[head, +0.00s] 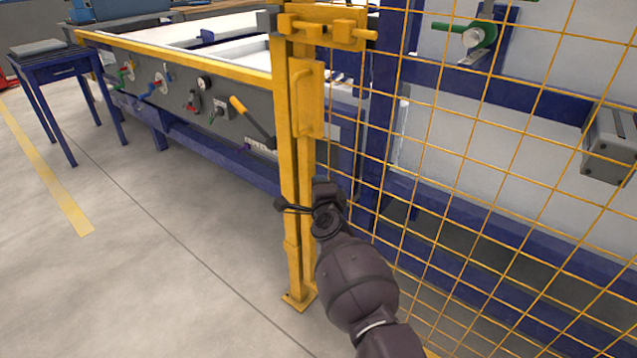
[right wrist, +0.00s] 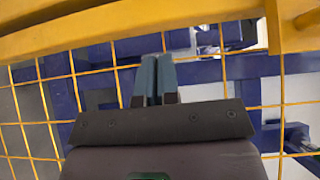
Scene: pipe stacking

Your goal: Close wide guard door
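The guard door is a yellow wire mesh panel (head: 470,190) filling the right of the head view. Its yellow edge frame and a post stand side by side, with a yellow handle (head: 300,103) on the upright and a bolt latch (head: 335,31) at the top. My right gripper (head: 282,205) is at the uprights, below the handle. In the right wrist view its fingers (right wrist: 157,78) are together with nothing seen between them, under a yellow bar (right wrist: 130,25). Whether they touch the frame I cannot tell. My left gripper is not in view.
A long machine bench (head: 200,85) with a yellow edge and levers runs behind the post on the left. A small blue table (head: 62,72) stands far left. Grey floor (head: 120,270) is clear at the front left. A grey box (head: 610,143) shows at the right.

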